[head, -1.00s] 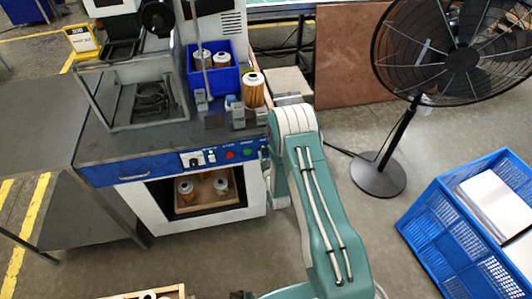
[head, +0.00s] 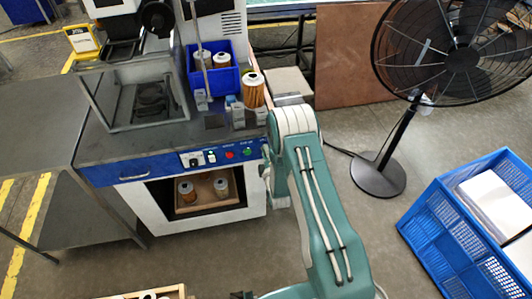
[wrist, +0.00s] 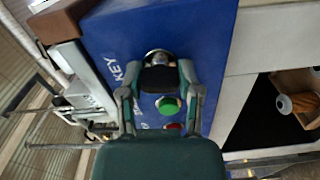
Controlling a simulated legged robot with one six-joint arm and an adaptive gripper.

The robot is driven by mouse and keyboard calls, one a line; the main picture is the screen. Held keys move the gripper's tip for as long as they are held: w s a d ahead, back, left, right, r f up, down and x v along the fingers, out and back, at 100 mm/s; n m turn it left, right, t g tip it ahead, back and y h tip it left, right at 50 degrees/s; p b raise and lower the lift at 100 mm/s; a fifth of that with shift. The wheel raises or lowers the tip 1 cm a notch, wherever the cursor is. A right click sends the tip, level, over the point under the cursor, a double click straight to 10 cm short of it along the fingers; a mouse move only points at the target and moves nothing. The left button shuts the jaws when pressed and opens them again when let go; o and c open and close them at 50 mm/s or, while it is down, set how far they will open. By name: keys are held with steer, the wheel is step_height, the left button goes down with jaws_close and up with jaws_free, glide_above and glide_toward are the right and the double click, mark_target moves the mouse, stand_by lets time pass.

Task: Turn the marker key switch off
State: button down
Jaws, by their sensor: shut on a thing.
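The marker key switch (wrist: 158,78) is in the wrist view, a dark knob in a metal ring beside the word KEY on the blue panel (wrist: 205,40). My gripper (wrist: 160,72) has its two fingers on either side of the knob and is shut on it. The fingers and the switch are close to the panel face. In the head view my gripper (head: 266,172) is at the right end of the machine's blue front panel (head: 135,170), largely hidden by my arm. The switch is hidden there, and its exact turn angle is hard to read.
A green button (wrist: 168,105) and a red button (wrist: 173,127) sit close by on the panel. Below is an open bay with filter cartridges in a wooden tray (head: 207,205). A fan (head: 378,178) and a blue crate (head: 440,235) stand on the right.

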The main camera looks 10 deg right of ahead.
steer(key=shift+a+f+n, duration=0.15)
steer(key=shift+n, duration=0.55)
steer(key=shift+c, duration=1.4)
jaws_free()
steer(key=shift+f, duration=0.1)
steer(key=shift+a, duration=0.1)
steer(key=shift+s, duration=0.1)
steer(key=shift+s, duration=0.35)
steer(key=s, duration=1.1)
